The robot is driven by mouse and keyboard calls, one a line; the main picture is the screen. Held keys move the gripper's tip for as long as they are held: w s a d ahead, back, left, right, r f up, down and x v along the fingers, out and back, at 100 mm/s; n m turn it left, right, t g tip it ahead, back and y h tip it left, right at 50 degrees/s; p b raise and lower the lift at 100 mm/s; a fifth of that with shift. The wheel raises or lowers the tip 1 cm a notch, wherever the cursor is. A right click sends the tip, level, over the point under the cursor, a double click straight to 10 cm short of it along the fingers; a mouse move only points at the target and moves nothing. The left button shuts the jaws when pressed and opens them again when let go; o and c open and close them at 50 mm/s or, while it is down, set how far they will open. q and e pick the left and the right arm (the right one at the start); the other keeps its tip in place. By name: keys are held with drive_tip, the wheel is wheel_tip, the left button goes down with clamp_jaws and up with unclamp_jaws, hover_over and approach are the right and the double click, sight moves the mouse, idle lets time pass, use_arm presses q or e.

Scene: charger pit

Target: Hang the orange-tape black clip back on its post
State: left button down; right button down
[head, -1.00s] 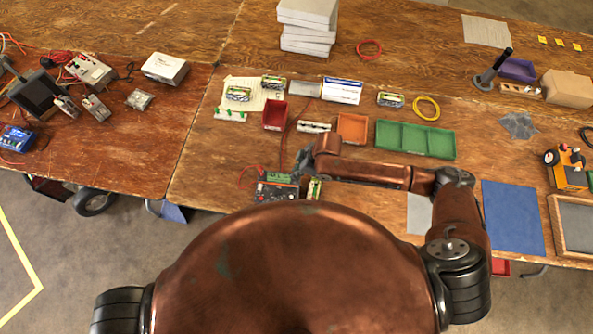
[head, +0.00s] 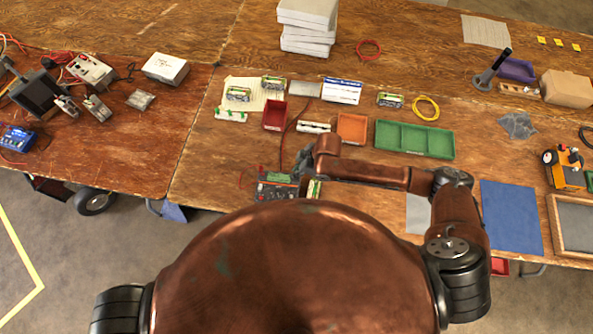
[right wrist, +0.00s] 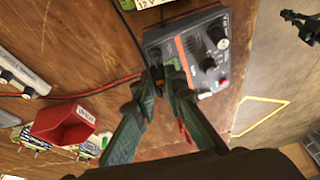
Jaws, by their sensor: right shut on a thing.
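My right gripper (right wrist: 160,82) is shut on a black clip (right wrist: 158,88) with a bit of orange on it, between the green-grey fingers. A dark lead runs up from the clip in the right wrist view. The grey charger (right wrist: 208,52) with black knobs lies just beyond the fingertips, to the right. In the head view the charger (head: 275,188) sits at the table's near edge, with my right gripper (head: 303,168) at its right side. The clip is hidden there. I cannot make out its post clearly. My left gripper is not in view.
A red bin (head: 274,116), an orange bin (head: 352,127) and a green divided tray (head: 415,139) stand beyond the right arm. A red wire (right wrist: 95,90) crosses the wood towards the gripper. A battery pack (head: 314,189) lies right of the charger.

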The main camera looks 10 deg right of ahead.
drive_tip(key=shift+p, duration=0.45)
idle(0.6)
drive_tip(key=shift+f, duration=0.1)
drive_tip(key=c, duration=1.9)
unclamp_jaws()
drive_tip(key=shift+o, duration=1.1)
wheel_tip(320, 180, up, 8)
drive_tip(key=p, duration=0.8)
drive_tip(key=shift+f, duration=0.15)
drive_tip(key=shift+f, duration=0.1)
